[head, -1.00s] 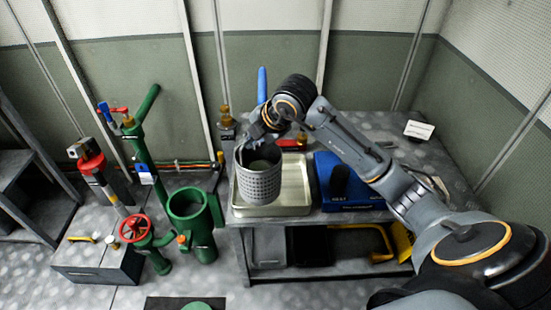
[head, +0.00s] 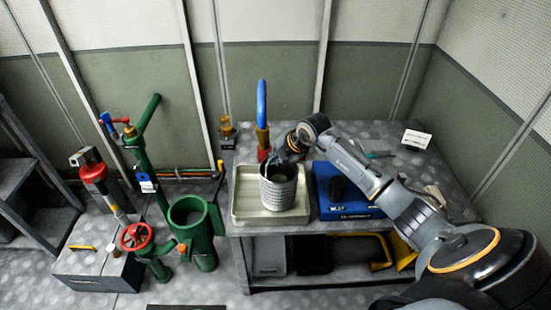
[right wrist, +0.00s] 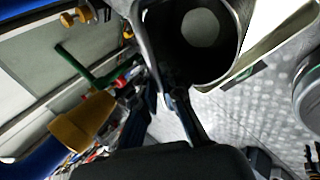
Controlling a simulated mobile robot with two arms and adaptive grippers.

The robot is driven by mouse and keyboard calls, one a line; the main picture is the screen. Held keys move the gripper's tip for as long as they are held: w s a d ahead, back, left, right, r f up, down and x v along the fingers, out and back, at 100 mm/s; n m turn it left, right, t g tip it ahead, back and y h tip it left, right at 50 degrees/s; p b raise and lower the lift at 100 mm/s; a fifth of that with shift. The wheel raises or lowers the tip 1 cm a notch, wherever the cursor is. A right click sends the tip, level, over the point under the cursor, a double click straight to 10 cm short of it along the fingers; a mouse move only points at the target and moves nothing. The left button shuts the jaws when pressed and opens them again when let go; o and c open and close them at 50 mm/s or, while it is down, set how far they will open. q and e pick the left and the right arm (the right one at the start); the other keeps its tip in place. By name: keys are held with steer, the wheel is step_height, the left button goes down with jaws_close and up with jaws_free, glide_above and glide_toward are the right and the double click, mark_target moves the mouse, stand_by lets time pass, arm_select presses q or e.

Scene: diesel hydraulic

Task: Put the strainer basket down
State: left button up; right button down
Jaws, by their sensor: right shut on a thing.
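The strainer basket (head: 278,190) is a grey perforated cylinder, upright, with its open top facing up. In the head view it is at the right half of the shallow metal tray (head: 241,200) on the workbench; I cannot tell whether its bottom touches the tray. My right gripper (head: 284,158) is shut on the basket's upper rim, at its far side. The right wrist view shows the basket's dark inside (right wrist: 198,58) close to the gripper (right wrist: 165,85). My left gripper is not in view.
A blue case (head: 345,200) stands close to the right of the tray. A blue-handled valve (head: 262,115) rises behind the tray. The green open strainer housing (head: 195,235) stands left of the bench (head: 300,229). The bench's right rear is mostly clear.

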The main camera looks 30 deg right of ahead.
steer(key=shift+f, duration=0.45)
steer(key=c, duration=1.5)
jaws_free()
steer(key=shift+o, duration=0.2)
steer(key=v, duration=1.2)
steer(key=shift+b, duration=0.4)
